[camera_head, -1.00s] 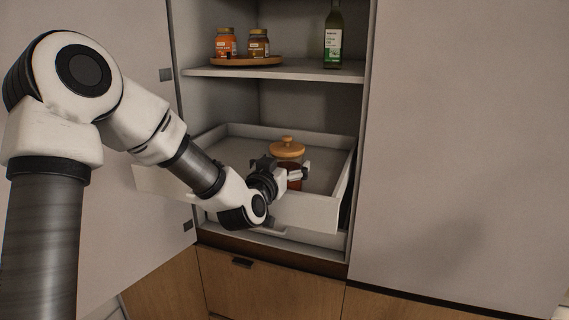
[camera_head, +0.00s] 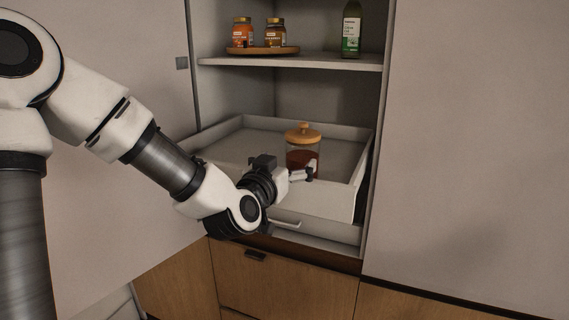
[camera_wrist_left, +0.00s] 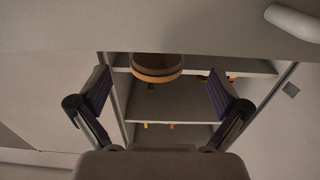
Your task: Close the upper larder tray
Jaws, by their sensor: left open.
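The upper larder tray (camera_head: 342,202) is a pale grey drawer, pulled out of the open cabinet. A glass jar (camera_head: 299,158) with a round wooden lid and dark contents stands on it; the lid also shows in the left wrist view (camera_wrist_left: 157,66). My left gripper (camera_head: 312,172) is in front of the jar in the head view, near the tray's front edge, and hides part of that front. I cannot tell whether it touches the tray. In the left wrist view its two fingers (camera_wrist_left: 160,95) are spread with nothing between them. My right gripper is not in view.
A shelf (camera_head: 330,62) above holds a round wooden board with two small jars (camera_head: 276,33) and a green bottle (camera_head: 351,30). Tall cabinet panels (camera_head: 480,140) flank the opening. Wooden drawers (camera_head: 285,285) are underneath.

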